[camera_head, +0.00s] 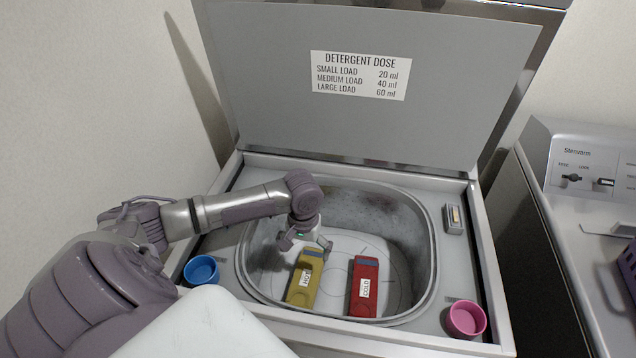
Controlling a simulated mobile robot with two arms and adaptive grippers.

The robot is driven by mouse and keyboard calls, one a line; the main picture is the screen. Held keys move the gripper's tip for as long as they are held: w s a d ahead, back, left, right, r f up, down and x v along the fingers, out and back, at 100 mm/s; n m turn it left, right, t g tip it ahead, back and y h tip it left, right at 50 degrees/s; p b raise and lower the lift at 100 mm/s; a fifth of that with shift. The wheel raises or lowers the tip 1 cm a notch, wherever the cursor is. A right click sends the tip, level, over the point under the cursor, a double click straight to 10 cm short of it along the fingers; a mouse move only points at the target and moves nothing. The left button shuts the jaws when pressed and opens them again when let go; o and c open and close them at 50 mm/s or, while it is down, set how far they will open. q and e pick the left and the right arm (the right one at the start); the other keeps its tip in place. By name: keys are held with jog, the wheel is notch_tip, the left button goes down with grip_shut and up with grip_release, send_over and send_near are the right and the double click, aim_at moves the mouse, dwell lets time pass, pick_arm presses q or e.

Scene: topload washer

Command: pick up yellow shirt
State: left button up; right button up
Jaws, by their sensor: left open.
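The yellow shirt (305,279), a folded, oblong bundle with a white "HOT" label and a blue patch at its far end, lies in the washer tub (408,232). My left gripper (307,245) points down into the tub, just over the far end of the yellow shirt. It is open, with its fingers spread and nothing between them. It hides a little of the tub behind it. Whether a finger touches the shirt I cannot tell. My right gripper is not in view.
A red folded bundle (364,284) labelled "COLD" lies right of the yellow shirt. The tub rim surrounds both. A blue cup (201,270) stands left and a pink cup (466,318) right on the washer top. The raised lid (370,130) stands behind. A second machine (588,180) is right.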

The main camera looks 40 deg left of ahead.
aim_at(307, 274)
pick_arm(q)
notch_tip(307, 274, down, 7)
jog(key=shift+s+d+f, duration=0.1)
jog(key=shift+d, duration=0.05)
jog(key=shift+f, duration=0.45)
jog(key=f, duration=0.3)
jog(key=shift+w+f, duration=0.2)
jog(key=shift+f, duration=0.6)
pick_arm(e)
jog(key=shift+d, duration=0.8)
pick_arm(q)
jog(key=c, duration=1.5)
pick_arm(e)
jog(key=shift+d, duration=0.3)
pick_arm(q)
jog(key=shift+r, duration=0.1)
